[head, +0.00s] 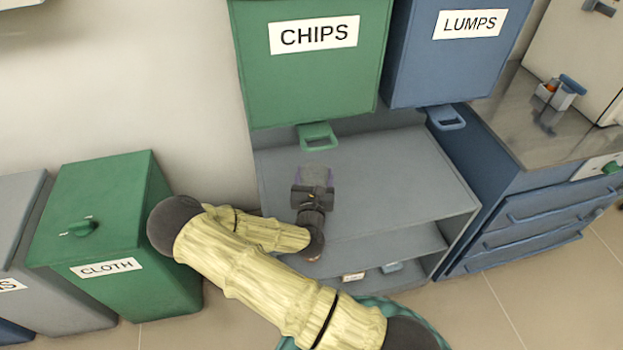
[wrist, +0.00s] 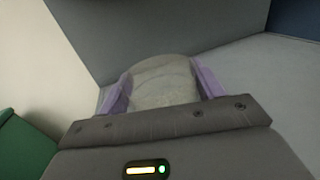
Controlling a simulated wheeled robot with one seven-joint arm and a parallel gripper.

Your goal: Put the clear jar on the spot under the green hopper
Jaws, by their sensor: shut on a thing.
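The green hopper (head: 310,75), labelled CHIPS, hangs on the wall with a green outlet (head: 318,136) at its bottom. My gripper (head: 315,174) is over the top of the grey shelf unit (head: 395,180), just below and in front of that outlet. In the wrist view the purple fingers of my gripper (wrist: 160,92) are shut on the clear jar (wrist: 163,84), which looks pale and see-through between them. The jar is mostly hidden in the head view. I cannot tell whether its base touches the shelf. Any mark on the spot is not visible.
A blue hopper (head: 445,55) labelled LUMPS hangs to the right with its own outlet (head: 446,117). Blue drawers (head: 530,215) stand right of the shelf. A green CLOTH bin (head: 110,235) stands left. The shelf top right of my gripper is clear.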

